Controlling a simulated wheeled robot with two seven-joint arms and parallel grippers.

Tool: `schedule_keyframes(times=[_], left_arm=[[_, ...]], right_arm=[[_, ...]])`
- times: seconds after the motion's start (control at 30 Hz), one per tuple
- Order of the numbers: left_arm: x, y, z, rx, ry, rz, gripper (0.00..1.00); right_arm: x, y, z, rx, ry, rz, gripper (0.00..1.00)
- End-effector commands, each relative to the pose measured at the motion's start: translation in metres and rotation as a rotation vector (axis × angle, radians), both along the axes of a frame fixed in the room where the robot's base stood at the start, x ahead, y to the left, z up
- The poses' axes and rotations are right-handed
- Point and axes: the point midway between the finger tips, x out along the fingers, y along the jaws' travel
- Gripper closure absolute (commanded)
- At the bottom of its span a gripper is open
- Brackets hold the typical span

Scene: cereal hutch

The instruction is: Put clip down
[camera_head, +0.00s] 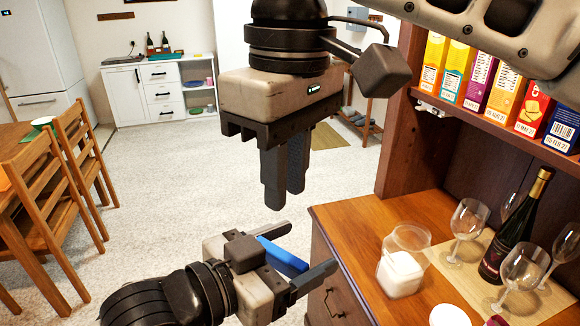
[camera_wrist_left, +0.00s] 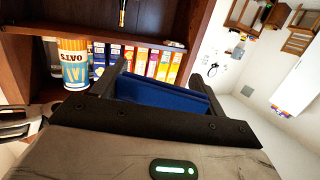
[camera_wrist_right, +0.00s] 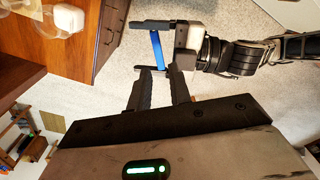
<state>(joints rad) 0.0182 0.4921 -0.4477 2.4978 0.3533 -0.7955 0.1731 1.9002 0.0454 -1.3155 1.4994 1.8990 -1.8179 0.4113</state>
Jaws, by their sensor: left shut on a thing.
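The blue clip (camera_head: 283,255) is held between the fingers of my left gripper (camera_head: 305,255), low in the head view, in the air left of the wooden counter. The clip spans the gap between the fingers in the left wrist view (camera_wrist_left: 162,94), and it also shows in the right wrist view (camera_wrist_right: 156,50). My right gripper (camera_head: 284,190) hangs above it, fingers pointing down, empty. In the right wrist view its fingers (camera_wrist_right: 160,82) stand a short gap apart.
The hutch counter (camera_head: 345,222) holds a clear container (camera_head: 400,272) with white contents, wine glasses (camera_head: 468,220) and a dark bottle (camera_head: 508,240). Cereal boxes (camera_head: 478,84) line the shelf above. A wooden chair (camera_head: 55,190) stands left. The carpet between is clear.

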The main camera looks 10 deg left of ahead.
Motion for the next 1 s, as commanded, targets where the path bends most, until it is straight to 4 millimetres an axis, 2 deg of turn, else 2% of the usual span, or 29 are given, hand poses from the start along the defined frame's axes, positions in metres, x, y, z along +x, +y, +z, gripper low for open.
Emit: schedule_keyframes(times=[0.1, 0.23, 0.7, 0.83, 1.0], left_arm=[[0.000, 0.000, 0.000, 0.000, 0.000, 0.000, 0.48], [0.000, 0.000, 0.000, 0.000, 0.000, 0.000, 0.48], [0.000, 0.000, 0.000, 0.000, 0.000, 0.000, 0.48], [0.000, 0.000, 0.000, 0.000, 0.000, 0.000, 0.48], [0.000, 0.000, 0.000, 0.000, 0.000, 0.000, 0.48]], right_arm=[[0.000, -0.004, 0.002, -0.034, -0.009, -0.005, 0.80], [0.000, -0.005, -0.008, -0.040, -0.009, -0.006, 0.80], [0.000, -0.005, -0.092, -0.037, -0.008, -0.007, 0.80], [0.001, -0.005, -0.106, -0.036, -0.010, -0.007, 0.80], [0.001, -0.005, -0.115, -0.035, -0.010, -0.007, 0.80]])
